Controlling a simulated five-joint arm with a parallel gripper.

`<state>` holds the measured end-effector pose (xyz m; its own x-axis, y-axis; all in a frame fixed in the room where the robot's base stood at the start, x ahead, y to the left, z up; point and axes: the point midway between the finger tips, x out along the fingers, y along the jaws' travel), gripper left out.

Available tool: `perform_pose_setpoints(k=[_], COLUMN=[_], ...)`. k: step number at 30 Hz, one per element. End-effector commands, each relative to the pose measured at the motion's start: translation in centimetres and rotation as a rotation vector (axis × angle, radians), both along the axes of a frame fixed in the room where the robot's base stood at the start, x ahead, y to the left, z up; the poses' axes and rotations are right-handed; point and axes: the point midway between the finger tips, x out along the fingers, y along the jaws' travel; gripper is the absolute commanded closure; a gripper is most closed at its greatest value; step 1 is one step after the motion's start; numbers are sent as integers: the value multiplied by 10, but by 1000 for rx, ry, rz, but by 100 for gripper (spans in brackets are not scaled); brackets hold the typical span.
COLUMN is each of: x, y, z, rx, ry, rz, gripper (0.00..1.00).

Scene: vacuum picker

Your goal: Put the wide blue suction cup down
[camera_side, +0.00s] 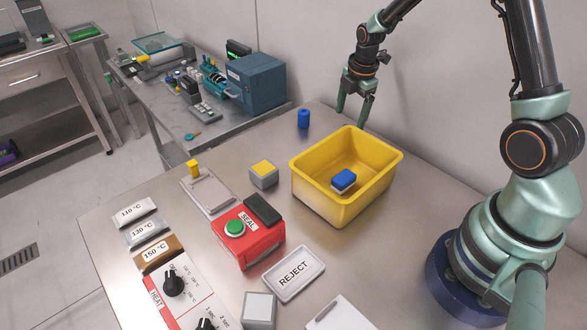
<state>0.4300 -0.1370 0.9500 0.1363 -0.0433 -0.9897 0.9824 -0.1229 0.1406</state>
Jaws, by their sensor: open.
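A small blue cylinder (303,119), which looks like the wide blue suction cup, stands upright on the steel table near its back edge, behind the yellow bin. My gripper (352,117) is open, with its green fingers pointing down behind the bin's back rim. It is to the right of the blue cylinder and apart from it. I see nothing between the fingers. The fingertips are close to the bin's rim, and their exact height above the table is hard to tell.
The yellow bin (314,187) holds a blue block (343,180). A yellow-topped grey cube (263,174), a small yellow piece (194,168) on a pale plate (209,192), a red SEAL box (249,240) and a REJECT tray (294,273) occupy the table. A wall stands behind.

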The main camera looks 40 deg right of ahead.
Motion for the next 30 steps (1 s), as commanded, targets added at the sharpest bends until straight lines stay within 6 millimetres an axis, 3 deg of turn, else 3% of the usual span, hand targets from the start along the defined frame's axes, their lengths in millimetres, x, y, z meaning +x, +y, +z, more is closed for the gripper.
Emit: perform_pose_setpoints(k=[10,20,23,27,30], x=[3,5,5,5,5], y=[2,2,2,2,2], z=[-44,-51,-51,-50,-50], rx=[2,1,1,1,1], ry=[3,0,0,0,0], rz=[0,0,0,0,0], gripper=[13,13,44,98,100])
